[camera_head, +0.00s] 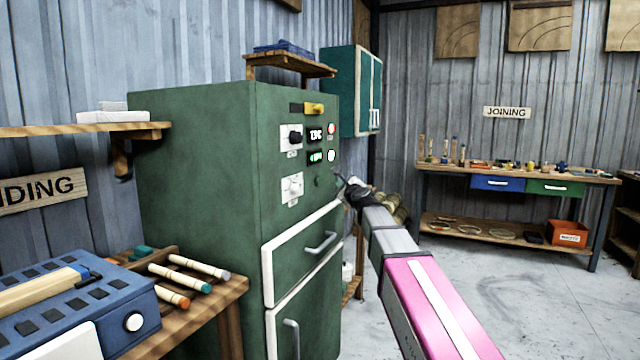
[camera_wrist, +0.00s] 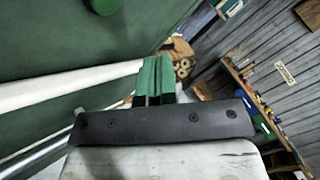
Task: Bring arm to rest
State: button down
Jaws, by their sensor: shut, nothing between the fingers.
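My gripper (camera_head: 347,182) is at the end of my arm, close to the right front edge of a tall green cabinet (camera_head: 195,180). In the wrist view my gripper (camera_wrist: 153,80) shows its two green fingers together, with nothing between them. In the wrist view the green cabinet front (camera_wrist: 60,50) and a white drawer edge (camera_wrist: 65,88) lie to the left of the fingers. I cannot tell whether the fingers touch the cabinet.
A bench (camera_head: 225,300) at left holds a blue machine (camera_head: 120,305) and several rods. A wooden shelf (camera_head: 75,130) juts out above it. A workbench (camera_head: 520,173) with tools and an orange bin (camera_head: 568,233) stands at the back right. The floor (camera_head: 480,270) before it is clear.

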jog(key=s+d+f+n+g+h, duration=0.1)
jog(key=s+d+f+n+g, duration=0.2)
jog(key=f, duration=0.7)
jog(key=s+d+f+n+g, duration=0.25)
jog(key=s+f+n, duration=0.2)
jog(key=f, duration=0.45)
jog(key=s+d+f+n+g+h, duration=0.1)
jog(key=s+d+f+n+g, duration=0.25)
jog(key=f, duration=0.65)
jog(key=s+d+f+n+g+h, duration=0.2)
jog(key=s+d+f+n+g, duration=0.2)
jog(key=s+f, duration=0.6)
jog(key=s+d+f+n+g+h, duration=0.3)
jog(key=s+d+f+n, duration=0.3)
jog(key=s+d+f, duration=0.2)
jog(key=s+f+g, duration=0.1)
jog(key=s+f, duration=0.1)
jog(key=s, duration=0.2)
jog(key=shift+d+h, duration=0.3)
